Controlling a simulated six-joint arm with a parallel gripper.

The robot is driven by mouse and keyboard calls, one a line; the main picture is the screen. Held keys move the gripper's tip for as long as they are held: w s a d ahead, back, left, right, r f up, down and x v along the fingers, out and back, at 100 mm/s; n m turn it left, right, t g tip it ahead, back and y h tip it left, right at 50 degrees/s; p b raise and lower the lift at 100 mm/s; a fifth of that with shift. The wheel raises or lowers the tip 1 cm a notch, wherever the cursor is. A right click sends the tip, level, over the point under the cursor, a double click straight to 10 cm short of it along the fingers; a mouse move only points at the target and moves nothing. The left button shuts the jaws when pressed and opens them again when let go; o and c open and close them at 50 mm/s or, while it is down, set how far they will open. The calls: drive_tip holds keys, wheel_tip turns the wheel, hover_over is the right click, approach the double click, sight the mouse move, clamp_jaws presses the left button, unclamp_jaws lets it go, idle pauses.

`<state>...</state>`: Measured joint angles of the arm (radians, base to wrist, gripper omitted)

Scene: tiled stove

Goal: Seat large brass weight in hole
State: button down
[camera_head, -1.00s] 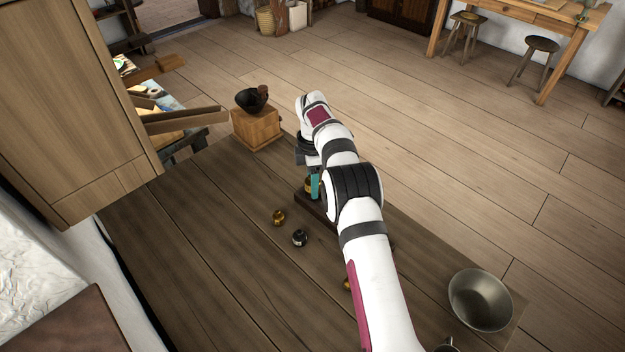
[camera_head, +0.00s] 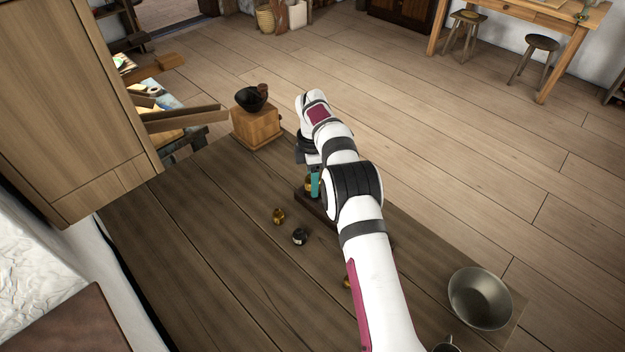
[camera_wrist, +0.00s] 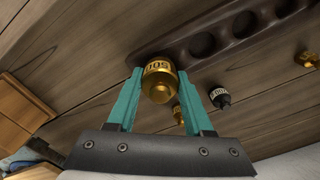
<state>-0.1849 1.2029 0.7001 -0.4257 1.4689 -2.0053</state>
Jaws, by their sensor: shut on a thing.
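The large brass weight (camera_wrist: 158,78), with dark lettering round its side, is between the teal fingers of my gripper (camera_wrist: 160,92) in the wrist view. My gripper is shut on it. The weight is at one end of the dark wooden block (camera_wrist: 186,47), which has a row of round holes. Whether it stands in the end hole or just above it I cannot tell, since the weight hides that spot. In the head view my gripper (camera_head: 313,184) is over the left end of the block (camera_head: 318,205), and my arm hides most of the block.
A small brass weight (camera_head: 279,215) and a dark weight (camera_head: 299,236) stand on the table left of the block. Another brass piece (camera_head: 347,283) is partly behind my arm. A wooden grinder (camera_head: 256,124) stands at the far edge. A metal bowl (camera_head: 480,299) is at lower right.

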drive_tip(key=shift+f, duration=0.85)
drive_tip(key=shift+c, duration=1.1)
unclamp_jaws()
wheel_tip(320, 180, up, 12)
drive_tip(key=shift+f, duration=0.1)
